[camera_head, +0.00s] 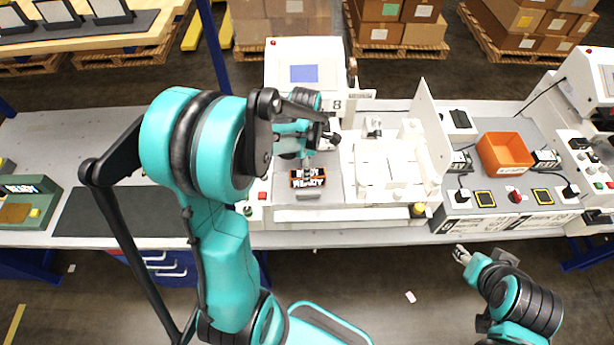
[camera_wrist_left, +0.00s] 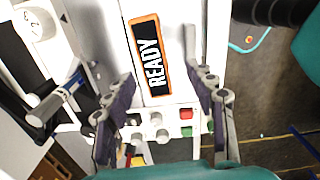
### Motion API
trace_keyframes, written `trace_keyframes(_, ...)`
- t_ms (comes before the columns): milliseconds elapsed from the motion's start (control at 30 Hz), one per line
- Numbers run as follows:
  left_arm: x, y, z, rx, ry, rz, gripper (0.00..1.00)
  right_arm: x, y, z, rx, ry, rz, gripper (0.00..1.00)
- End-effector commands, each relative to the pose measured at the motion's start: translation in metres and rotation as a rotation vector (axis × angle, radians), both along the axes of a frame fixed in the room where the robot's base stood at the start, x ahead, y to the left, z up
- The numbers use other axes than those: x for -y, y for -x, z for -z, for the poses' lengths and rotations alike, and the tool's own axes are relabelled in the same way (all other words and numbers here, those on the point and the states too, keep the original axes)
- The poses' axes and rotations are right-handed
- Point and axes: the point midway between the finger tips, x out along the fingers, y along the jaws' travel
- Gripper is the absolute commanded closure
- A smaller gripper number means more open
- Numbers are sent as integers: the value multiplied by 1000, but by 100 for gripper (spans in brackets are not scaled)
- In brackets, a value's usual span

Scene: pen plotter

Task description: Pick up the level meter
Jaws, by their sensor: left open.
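No thing in view is clearly marked as a level meter, so I cannot tell which one it is. A black block with an orange frame and the word READY (camera_head: 308,179) lies on the grey and white machine at the centre. It also shows in the left wrist view (camera_wrist_left: 150,55), between and beyond my fingers. My left gripper (camera_wrist_left: 162,95) is open, its fingers apart with nothing held; in the head view it hangs over the machine (camera_head: 320,148), just behind the READY block. My right gripper (camera_head: 462,254) is in front of the bench at lower right, its finger opening too small to judge.
A white tray-like fixture with a raised panel (camera_head: 430,135) stands right of the block. A white machine with a blue screen (camera_head: 303,74) is behind. An orange bin (camera_head: 504,152) is farther right. A dark mat (camera_head: 115,217) on the left is clear.

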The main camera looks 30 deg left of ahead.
Motion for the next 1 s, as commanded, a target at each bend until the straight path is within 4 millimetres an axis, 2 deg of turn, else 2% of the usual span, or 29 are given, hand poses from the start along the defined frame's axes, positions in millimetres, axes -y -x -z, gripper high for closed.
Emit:
trace_keyframes(300,1,-10,46,1,0,2,45,0,0,8,0,0,0,57)
trace_keyframes(600,1,-9,51,2,0,3,45,0,0,8,0,0,0,57)
trace_keyframes(633,1,-9,51,2,0,3,47,0,0,8,0,0,0,57)
trace_keyframes(833,1,-10,51,2,0,4,100,0,0,8,0,0,0,57)
trace_keyframes(1000,1,-10,51,2,0,4,100,0,0,8,0,0,0,57)
